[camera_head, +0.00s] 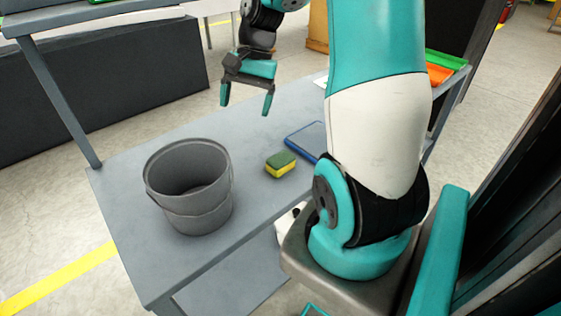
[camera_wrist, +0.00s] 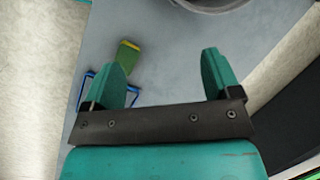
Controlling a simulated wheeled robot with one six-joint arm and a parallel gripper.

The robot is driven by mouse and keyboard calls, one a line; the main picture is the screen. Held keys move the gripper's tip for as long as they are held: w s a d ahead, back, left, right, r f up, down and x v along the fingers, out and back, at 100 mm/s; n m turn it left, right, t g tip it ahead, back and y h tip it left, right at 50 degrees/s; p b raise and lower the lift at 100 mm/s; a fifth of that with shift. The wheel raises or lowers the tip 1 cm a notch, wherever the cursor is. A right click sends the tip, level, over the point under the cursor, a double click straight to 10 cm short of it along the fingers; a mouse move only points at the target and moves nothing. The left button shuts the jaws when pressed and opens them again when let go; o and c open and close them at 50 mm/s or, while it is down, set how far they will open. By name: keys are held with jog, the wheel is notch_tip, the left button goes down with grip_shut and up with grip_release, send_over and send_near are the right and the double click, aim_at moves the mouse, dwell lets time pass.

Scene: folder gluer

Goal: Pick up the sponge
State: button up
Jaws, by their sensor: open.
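The sponge (camera_head: 281,164), yellow below with a green top, lies on the grey table (camera_head: 254,209) between the bucket and a blue tablet-like object. In the wrist view the sponge (camera_wrist: 127,56) shows just above the left fingertip, partly hidden by that finger. My gripper (camera_head: 246,104) has teal fingers, spread apart with nothing between them. It hangs above the table, farther back than the sponge. The wrist view also shows both fingers of my gripper (camera_wrist: 163,75) apart, with bare table between them.
A grey bucket (camera_head: 190,187) stands left of the sponge. A flat blue-edged object (camera_head: 306,140) lies right of it, partly behind my arm. Orange (camera_head: 438,74) and green (camera_head: 447,60) trays sit at the right end. The back middle of the table is clear.

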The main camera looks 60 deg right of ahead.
jog(key=s+d+f+m, duration=0.2)
jog(key=s+d+m, duration=0.15)
jog(key=d, duration=0.35)
jog(key=s+d+f+m, duration=0.2)
jog(key=d+m, duration=0.3)
jog(key=d, duration=0.2)
send_near(281, 158)
jog(key=shift+t+y, duration=0.3)
jog(key=f, duration=0.3)
jog(key=s+a+f, duration=0.1)
jog(key=shift+f, duration=0.35)
jog(key=x, duration=0.3)
jog(key=p+x, duration=0.1)
jog(key=shift+w+a+f, duration=0.2)
jog(key=shift+w+a, duration=0.15)
jog(key=shift+w, duration=0.1)
jog(key=shift+a+f, duration=0.15)
jog(key=shift+f, duration=0.35)
jog(key=c, duration=1)
